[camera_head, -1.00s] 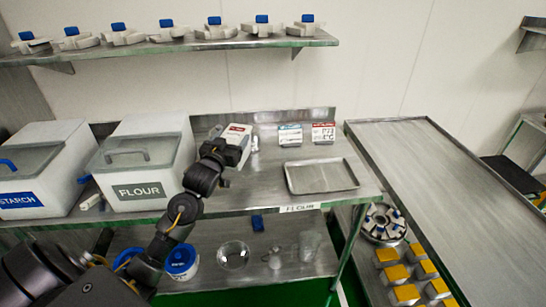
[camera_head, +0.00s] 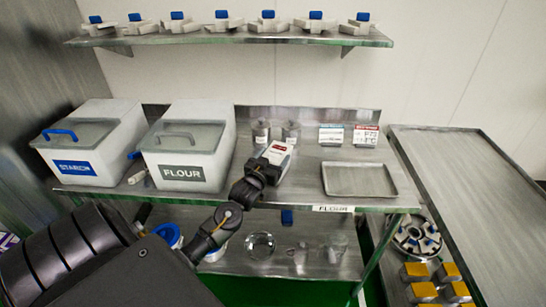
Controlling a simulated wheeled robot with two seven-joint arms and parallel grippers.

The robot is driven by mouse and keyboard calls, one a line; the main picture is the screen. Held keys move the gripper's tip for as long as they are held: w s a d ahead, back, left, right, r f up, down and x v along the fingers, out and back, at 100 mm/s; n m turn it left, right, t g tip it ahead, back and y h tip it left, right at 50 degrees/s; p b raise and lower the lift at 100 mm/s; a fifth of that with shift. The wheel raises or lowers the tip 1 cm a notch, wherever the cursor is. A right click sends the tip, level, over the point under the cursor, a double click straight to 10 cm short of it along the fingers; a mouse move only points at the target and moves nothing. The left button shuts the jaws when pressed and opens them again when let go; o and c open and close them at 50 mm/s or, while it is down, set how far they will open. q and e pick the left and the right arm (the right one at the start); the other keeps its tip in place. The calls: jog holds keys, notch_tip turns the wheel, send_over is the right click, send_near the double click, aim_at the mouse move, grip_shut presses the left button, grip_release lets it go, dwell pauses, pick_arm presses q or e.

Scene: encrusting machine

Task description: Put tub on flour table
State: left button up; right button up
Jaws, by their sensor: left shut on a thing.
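The tub (camera_head: 280,153), a white container with a red label on top, is tilted over the flour table. My left gripper (camera_head: 264,170) is shut on its near end. I cannot tell whether the tub touches the tabletop. The flour table (camera_head: 300,185) is a steel table with a FLOUR tag on its front edge. My right gripper is not in view.
The flour bin (camera_head: 188,150) and starch bin (camera_head: 92,145) stand on the left. Two grey canisters (camera_head: 261,132) (camera_head: 291,133) are behind the tub. A shallow metal tray (camera_head: 358,180) lies to the right. Two small sign cards (camera_head: 331,135) (camera_head: 366,135) stand at the back.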

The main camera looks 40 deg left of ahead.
pick_arm(q)
jog(key=shift+r, duration=0.15)
jog(key=o, duration=1.6)
jog(key=shift+f, duration=0.2)
jog(key=shift+r, duration=0.15)
jog(key=b+v, duration=0.2)
jog(key=v, duration=1)
jog(key=shift+s, duration=0.1)
